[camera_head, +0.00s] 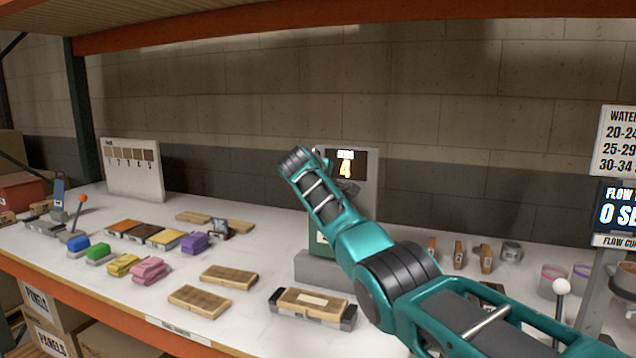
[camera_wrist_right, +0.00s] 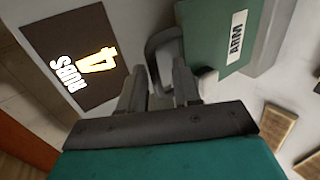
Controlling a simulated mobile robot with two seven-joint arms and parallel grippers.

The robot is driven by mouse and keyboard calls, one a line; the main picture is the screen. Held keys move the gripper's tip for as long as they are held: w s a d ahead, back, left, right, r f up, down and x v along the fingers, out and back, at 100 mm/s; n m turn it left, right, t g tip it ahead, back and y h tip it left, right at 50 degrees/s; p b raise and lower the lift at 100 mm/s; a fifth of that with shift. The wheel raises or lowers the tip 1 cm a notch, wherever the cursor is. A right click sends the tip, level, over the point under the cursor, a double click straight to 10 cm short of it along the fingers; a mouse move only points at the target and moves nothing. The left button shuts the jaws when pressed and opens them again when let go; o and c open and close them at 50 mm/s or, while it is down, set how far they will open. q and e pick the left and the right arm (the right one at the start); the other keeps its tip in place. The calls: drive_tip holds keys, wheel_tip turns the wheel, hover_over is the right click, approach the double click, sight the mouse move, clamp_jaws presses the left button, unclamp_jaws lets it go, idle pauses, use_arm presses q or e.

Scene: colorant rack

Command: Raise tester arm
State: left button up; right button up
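The tester (camera_head: 362,195) stands at the middle back of the table, with a dark display reading RUBS 4 (camera_head: 345,167). My right arm covers much of its front. In the right wrist view a dark grey loop handle (camera_wrist_right: 164,37) is beside a green block labelled ARM (camera_wrist_right: 225,40). My right gripper (camera_wrist_right: 160,75) has its fingers apart, with the lower part of the loop between them. A small gap seems to show at the left finger; contact at the right finger is unclear. My left gripper is not in view.
Wooden panels (camera_head: 229,276) and coloured cloths (camera_head: 149,270) lie left of the tester. A lever with an orange knob (camera_head: 81,199) stands far left. A white-knobbed lever (camera_head: 561,287), cups (camera_head: 552,281) and a flow display (camera_head: 618,208) are at right. A rack beam crosses above.

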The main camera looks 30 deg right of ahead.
drive_tip(key=b+v, duration=0.1)
drive_tip(key=v, duration=1.1)
drive_tip(key=shift+r, duration=0.1)
drive_tip(key=shift+s, duration=0.1)
